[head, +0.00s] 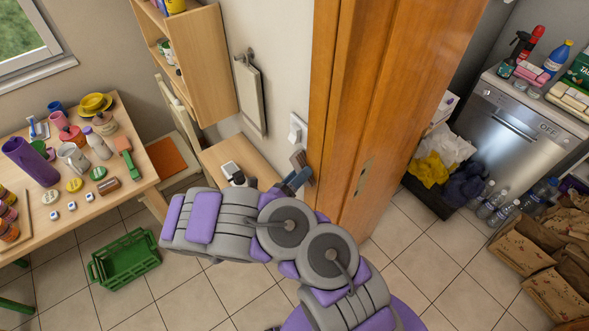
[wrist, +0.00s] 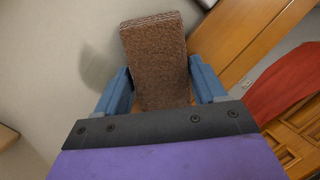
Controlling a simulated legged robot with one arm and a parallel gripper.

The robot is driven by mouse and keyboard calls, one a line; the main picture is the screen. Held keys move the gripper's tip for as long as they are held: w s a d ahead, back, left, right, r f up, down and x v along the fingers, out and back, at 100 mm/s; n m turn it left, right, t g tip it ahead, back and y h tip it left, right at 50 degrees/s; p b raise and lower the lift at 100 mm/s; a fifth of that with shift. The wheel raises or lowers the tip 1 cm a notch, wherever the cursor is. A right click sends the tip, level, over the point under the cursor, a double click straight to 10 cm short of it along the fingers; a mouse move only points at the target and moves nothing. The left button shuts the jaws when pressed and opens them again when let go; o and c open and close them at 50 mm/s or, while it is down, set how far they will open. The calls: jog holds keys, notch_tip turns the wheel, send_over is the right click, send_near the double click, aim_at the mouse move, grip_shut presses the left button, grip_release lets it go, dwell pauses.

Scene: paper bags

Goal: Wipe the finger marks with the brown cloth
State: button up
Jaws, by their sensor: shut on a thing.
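My gripper (head: 297,178) is shut on the brown cloth (head: 298,159), close to the wall beside the wooden door frame. In the wrist view the cloth (wrist: 157,60) is a rough brown block between the blue fingers of my gripper (wrist: 161,88). It sticks out beyond the fingertips. A dark soft patch, perhaps its shadow, shows on the pale wall left of it. I cannot tell whether the cloth touches the wall. A white switch plate (head: 297,131) is on the wall just above the cloth. I cannot make out any finger marks.
The wooden door (head: 395,110) stands right of my gripper. A small wooden table (head: 240,156) with a white device is below left. A cluttered table (head: 140,165) and a green crate (head: 125,258) are further left. Paper bags (head: 540,250) stand at right; the tiled floor between is mostly free.

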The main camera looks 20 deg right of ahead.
jog(key=shift+s+d+f, duration=0.1)
jog(key=shift+s+d, duration=0.05)
jog(key=shift+s, duration=0.15)
jog(key=shift+s, duration=0.1)
jog(key=shift+s+a+p, duration=0.3)
jog(key=shift+a+p, duration=0.4)
jog(key=shift+p, duration=0.15)
jog(key=a, duration=0.2)
jog(key=s+a+p, duration=0.1)
jog(key=shift+s+a+r, duration=0.2)
jog(key=shift+a, duration=0.15)
jog(key=shift+a+f+p, duration=0.1)
jog(key=shift+a+p, duration=0.25)
jog(key=shift+d, duration=0.2)
jog(key=shift+a, duration=0.1)
